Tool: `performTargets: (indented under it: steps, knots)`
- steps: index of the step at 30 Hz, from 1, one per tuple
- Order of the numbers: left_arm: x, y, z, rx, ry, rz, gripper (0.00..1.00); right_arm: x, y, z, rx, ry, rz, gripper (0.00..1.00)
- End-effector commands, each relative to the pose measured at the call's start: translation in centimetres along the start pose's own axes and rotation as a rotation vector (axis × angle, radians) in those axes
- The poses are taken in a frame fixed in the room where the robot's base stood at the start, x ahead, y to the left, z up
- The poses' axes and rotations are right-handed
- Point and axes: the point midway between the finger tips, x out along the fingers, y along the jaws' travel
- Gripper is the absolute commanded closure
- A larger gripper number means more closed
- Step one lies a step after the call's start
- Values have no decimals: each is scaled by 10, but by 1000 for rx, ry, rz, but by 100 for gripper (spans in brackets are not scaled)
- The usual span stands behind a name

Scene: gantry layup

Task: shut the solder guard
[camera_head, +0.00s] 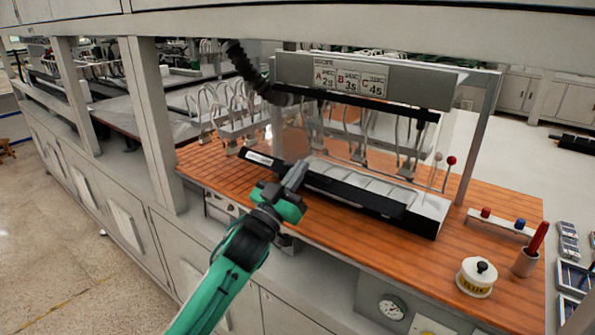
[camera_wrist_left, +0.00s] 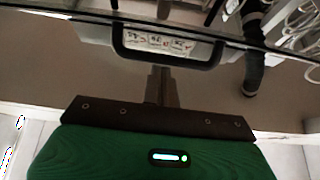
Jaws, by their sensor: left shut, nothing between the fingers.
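The solder station stands on the orange-brown bench in the head view, with a grey sign board (camera_head: 345,78) marked A, B, C over a long tray (camera_head: 372,187). The solder guard seems to be a clear pane; a dark bar (camera_head: 378,106) runs below the sign, and the pane's outline is too faint to tell how far it is open. In the left wrist view a black U-shaped handle (camera_wrist_left: 168,61) lies beyond the fingertips. My left gripper (camera_head: 298,172) is shut and empty at the tray's front left; contact cannot be told. My right gripper is not in view.
A black ribbed hose (camera_head: 248,70) hangs left of the sign. Right of the tray are a red-knobbed lever (camera_head: 449,163), a rack with red and blue knobs (camera_head: 500,222), a yellow-banded pot (camera_head: 477,277) and a cup with a red stick (camera_head: 526,261). The bench's front right is partly clear.

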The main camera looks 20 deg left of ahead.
Motion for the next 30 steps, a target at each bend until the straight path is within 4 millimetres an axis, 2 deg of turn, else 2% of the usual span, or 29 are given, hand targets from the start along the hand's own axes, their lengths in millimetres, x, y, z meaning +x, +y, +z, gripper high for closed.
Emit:
performTargets:
  steps: [7, 12, 15, 19, 30]
  knots:
    - [2, 0, 44, -3, -1, -1, 100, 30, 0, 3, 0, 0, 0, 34]
    - [11, 0, 76, -1, -1, -1, 100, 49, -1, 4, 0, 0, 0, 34]
    - [17, 1, 87, -3, 0, -1, 100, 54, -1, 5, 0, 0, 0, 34]
    - [21, 1, 93, -1, -1, 0, 100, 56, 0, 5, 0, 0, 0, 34]
    - [22, 1, 92, 0, -1, 0, 100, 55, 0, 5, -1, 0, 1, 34]
